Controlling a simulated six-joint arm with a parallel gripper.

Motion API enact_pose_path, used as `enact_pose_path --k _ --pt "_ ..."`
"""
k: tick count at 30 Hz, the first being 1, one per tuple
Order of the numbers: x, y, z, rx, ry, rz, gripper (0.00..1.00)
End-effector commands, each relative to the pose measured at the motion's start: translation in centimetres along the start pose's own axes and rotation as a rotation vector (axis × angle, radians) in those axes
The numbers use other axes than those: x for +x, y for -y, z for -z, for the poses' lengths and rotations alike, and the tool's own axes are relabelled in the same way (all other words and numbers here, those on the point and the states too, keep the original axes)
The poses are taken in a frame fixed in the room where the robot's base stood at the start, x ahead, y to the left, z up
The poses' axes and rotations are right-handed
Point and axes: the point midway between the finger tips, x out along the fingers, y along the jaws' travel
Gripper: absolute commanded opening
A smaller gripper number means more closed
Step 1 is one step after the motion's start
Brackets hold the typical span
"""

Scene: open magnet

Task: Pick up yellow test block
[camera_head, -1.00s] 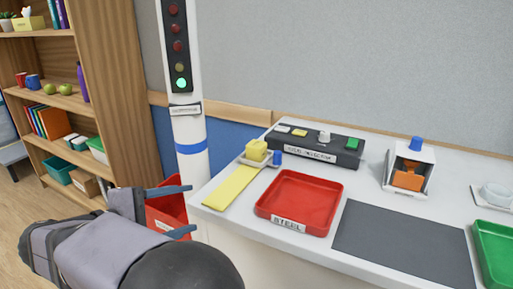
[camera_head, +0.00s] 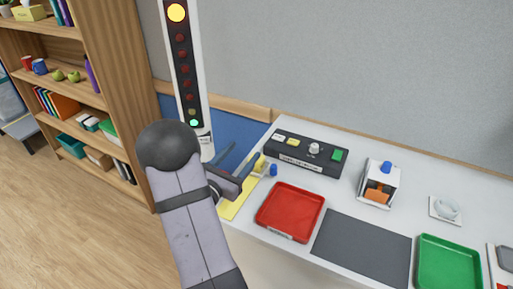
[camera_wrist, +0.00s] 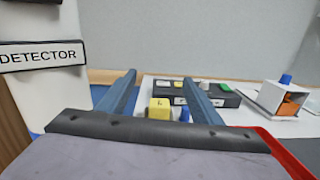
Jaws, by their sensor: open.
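The yellow test block (camera_wrist: 159,108) shows in the wrist view between my two blue fingers, farther off and lower than the fingertips. A small dark mark is on its top. My gripper (camera_wrist: 159,78) is open and empty. In the head view my gripper (camera_head: 243,153) is over the left end of the white table, by the yellow strip (camera_head: 235,207). My fingers hide most of the block there. A small blue knob (camera_head: 273,169) is right beside the block's place.
The red tray (camera_head: 291,211) lies right of the yellow strip. The black detector box (camera_head: 300,158) stands behind. The white column with lights (camera_head: 188,70) rises close left of my gripper. A dark mat (camera_head: 360,247) and green tray (camera_head: 447,263) lie farther right.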

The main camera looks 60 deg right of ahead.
Motion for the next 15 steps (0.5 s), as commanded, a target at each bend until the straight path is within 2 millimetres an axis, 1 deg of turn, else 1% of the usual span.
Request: enact_pose_path --k 1,6,15 --pt "0.2 0.3 -0.3 -0.026 -0.014 -0.006 0.59" --pt "0.4 0.8 0.5 -0.067 -0.037 -0.021 0.59" --pt "0.5 0.9 1.4 -0.071 -0.04 -0.024 0.59"
